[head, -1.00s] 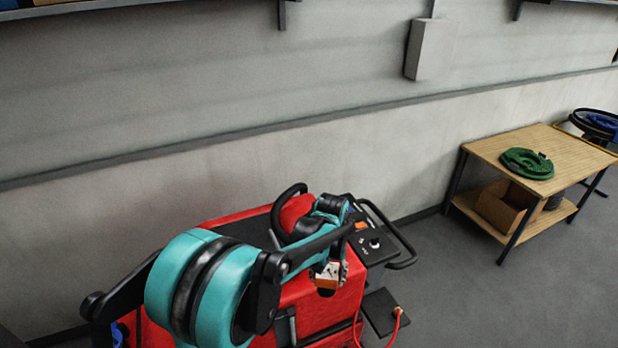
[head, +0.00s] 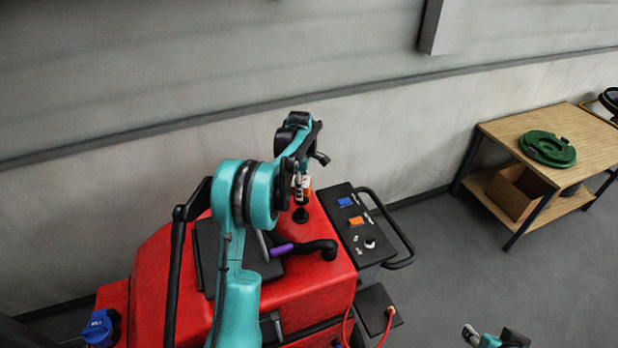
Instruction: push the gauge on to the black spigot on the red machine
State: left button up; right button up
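The red machine (head: 310,282) stands below me. A short black spigot (head: 300,214) rises from its top, near the back right. My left gripper (head: 300,193) points down just above the spigot, with its fingers around a small white and orange piece that looks like the gauge (head: 307,186). The gauge is mostly hidden by the fingers and wrist. I cannot tell whether it touches the spigot. My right gripper (head: 486,338) is partly in view at the bottom edge, away from the machine; its opening is not clear.
A black control panel (head: 347,222) and handle rail (head: 402,243) flank the spigot on the right. Grey floor between is clear.

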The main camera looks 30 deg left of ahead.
pick_arm(q)
jog(key=shift+s+r, duration=0.15)
jog(key=shift+s, duration=0.85)
jog(key=f, duration=0.1)
jog(key=w+f+b, duration=0.1)
jog(key=f, duration=0.1)
jog(key=shift+w, duration=0.1)
jog(key=shift+s+f+b, duration=0.3)
jog(key=shift+f+b, duration=0.3)
jog(key=shift+f, duration=0.15)
jog(key=shift+w+f, duration=0.1)
jog(key=shift+w, duration=0.05)
pick_arm(e)
jog(key=shift+s+f, duration=0.3)
jog(key=shift+f, duration=0.2)
jog(key=shift+s+f, duration=0.3)
jog(key=shift+f, duration=0.2)
jog(key=shift+s, duration=0.1)
